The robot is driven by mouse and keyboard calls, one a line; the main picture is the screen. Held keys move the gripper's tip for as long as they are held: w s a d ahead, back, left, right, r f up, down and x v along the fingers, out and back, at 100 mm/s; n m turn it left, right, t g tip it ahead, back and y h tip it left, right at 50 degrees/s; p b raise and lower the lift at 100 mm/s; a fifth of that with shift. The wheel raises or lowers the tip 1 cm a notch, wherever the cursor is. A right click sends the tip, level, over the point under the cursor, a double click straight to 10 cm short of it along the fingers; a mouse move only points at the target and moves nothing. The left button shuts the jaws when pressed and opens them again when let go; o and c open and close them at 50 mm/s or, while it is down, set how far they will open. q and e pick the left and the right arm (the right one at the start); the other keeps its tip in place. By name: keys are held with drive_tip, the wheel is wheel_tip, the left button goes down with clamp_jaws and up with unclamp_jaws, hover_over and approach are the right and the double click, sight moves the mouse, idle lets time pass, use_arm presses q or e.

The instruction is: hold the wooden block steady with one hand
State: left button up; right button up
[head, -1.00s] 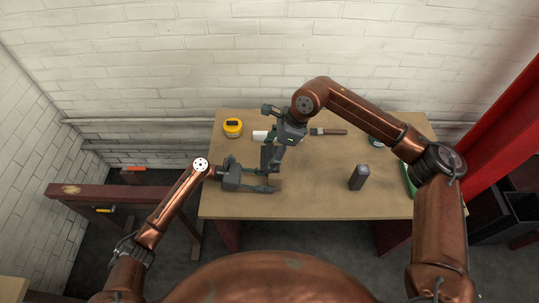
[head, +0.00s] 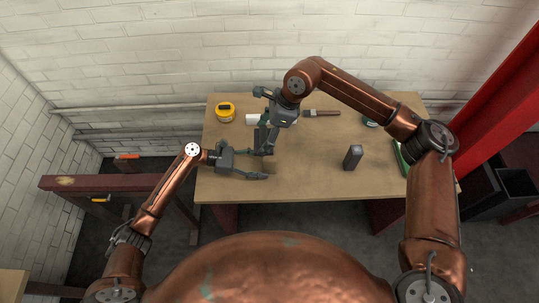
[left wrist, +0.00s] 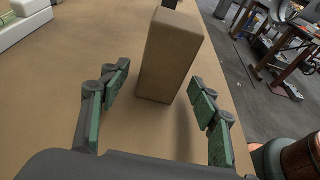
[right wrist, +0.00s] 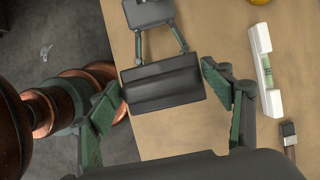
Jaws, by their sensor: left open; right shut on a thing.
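The wooden block (left wrist: 170,55) stands upright on the table in the left wrist view. My left gripper (left wrist: 160,100) is open around it, one finger on each side, with gaps between fingers and block. In the head view my left gripper (head: 268,168) is low over the table's front left, and its fingers mostly hide the block. My right gripper (right wrist: 165,90) is shut on a dark grey block (right wrist: 165,85), held crosswise between its fingertips. In the right wrist view this dark block covers the space between my left fingers, hiding the wooden block.
A yellow tape measure (head: 225,112), a white level (right wrist: 262,65) and a brush (head: 322,113) lie along the back. Another dark block (head: 353,157) stands at the right. The table (head: 310,180) is clear between it and my grippers.

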use_arm(q)
drive_tip(key=v, duration=1.1)
drive_tip(key=shift+a, duration=0.3)
